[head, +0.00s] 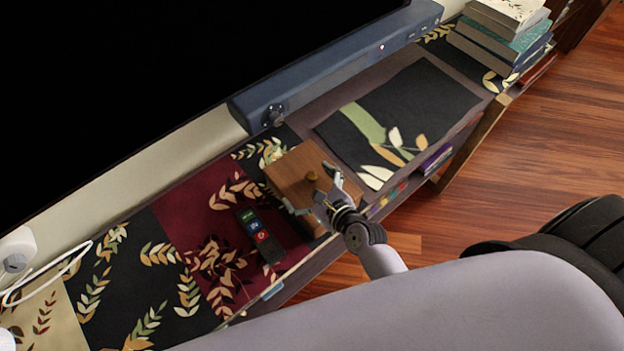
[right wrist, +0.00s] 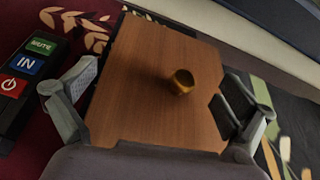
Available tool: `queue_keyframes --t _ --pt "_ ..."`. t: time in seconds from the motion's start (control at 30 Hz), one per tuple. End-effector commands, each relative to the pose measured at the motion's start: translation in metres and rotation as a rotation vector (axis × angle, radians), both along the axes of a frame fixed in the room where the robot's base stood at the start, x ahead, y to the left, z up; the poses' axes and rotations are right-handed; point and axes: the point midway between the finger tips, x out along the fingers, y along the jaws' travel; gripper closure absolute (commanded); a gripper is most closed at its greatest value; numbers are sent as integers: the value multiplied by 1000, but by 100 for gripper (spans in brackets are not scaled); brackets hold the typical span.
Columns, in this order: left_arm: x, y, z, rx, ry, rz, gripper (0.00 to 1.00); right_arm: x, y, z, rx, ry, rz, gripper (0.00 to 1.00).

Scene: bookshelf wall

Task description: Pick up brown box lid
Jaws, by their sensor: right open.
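The brown box lid (head: 293,176) is a flat wooden piece with a small brass knob (head: 312,176) on top. It lies on the patterned cloth of the low shelf; whether a box is under it is hard to tell. My right gripper (head: 313,197) is open at the lid's near side. In the right wrist view the lid (right wrist: 140,85) lies between the two spread fingers, and the knob (right wrist: 182,81) stands a little right of its middle. I cannot tell whether the fingers touch the lid. My left gripper is not in view.
A black remote (head: 259,235) lies left of the lid, close to my right gripper; it also shows in the right wrist view (right wrist: 25,80). A blue-grey soundbar (head: 330,70) runs behind, under a large black screen (head: 170,80). Stacked books (head: 505,35) stand at the far right end.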

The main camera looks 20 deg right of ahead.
Motion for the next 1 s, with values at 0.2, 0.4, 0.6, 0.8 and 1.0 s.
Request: queue_keyframes --t 0.2,0.4,0.6,0.8,1.0 --pt "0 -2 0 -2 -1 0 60 3 1 -2 -2 2 0 0" --pt "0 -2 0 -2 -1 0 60 3 1 -2 0 1 0 9" --pt "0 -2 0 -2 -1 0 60 3 0 -2 -2 0 -1 22" --pt "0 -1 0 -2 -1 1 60 3 0 -2 -2 0 -2 35" --pt "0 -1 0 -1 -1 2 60 4 0 -2 -3 0 -1 49"
